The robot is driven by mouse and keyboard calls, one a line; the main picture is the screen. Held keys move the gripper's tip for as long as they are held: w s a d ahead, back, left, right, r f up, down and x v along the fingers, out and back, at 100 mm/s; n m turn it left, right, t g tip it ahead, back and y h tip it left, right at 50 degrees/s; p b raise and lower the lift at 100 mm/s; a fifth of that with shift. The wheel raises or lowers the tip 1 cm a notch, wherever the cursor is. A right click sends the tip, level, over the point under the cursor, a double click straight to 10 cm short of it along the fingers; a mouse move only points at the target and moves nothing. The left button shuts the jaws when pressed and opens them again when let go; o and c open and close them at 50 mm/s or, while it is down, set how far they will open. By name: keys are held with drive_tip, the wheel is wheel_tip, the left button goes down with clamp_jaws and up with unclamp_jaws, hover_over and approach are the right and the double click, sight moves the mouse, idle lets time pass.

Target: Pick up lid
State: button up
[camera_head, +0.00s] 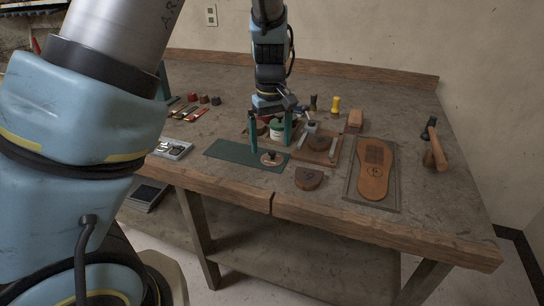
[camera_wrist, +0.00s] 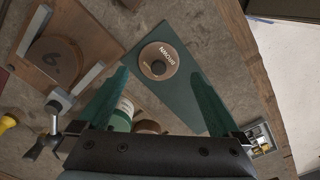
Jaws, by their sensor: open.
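A round tan lid (camera_head: 272,158) with a dark centre knob lies on the dark green mat (camera_head: 232,153) near the table's front. In the wrist view the lid (camera_wrist: 170,53) shows lettering on its top and lies on the mat (camera_wrist: 185,98), just beyond and between my fingertips. My gripper (camera_head: 270,146) is open and points down, its green fingers above the mat's area. In the wrist view my gripper (camera_wrist: 163,72) holds nothing. A white and green jar (camera_head: 277,130) stands behind the lid; it is partly hidden by my gripper in the wrist view (camera_wrist: 124,110).
A wooden clamp board (camera_head: 325,151) with a brown heel piece (camera_head: 318,143) stands to the right. Another heel piece (camera_head: 309,178), a sole on a tray (camera_head: 373,172) and a hammer (camera_head: 434,148) lie farther right. A small metal tray (camera_head: 172,149) is on the left.

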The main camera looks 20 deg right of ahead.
sight(272, 151)
drive_tip(key=shift+s+d+f, duration=0.1)
drive_tip(key=shift+s+f, duration=0.05)
drive_tip(key=shift+f, duration=1.55)
drive_tip(key=c, duration=1.2)
drive_tip(key=shift+r, duration=0.1)
drive_tip(key=shift+c, duration=0.2)
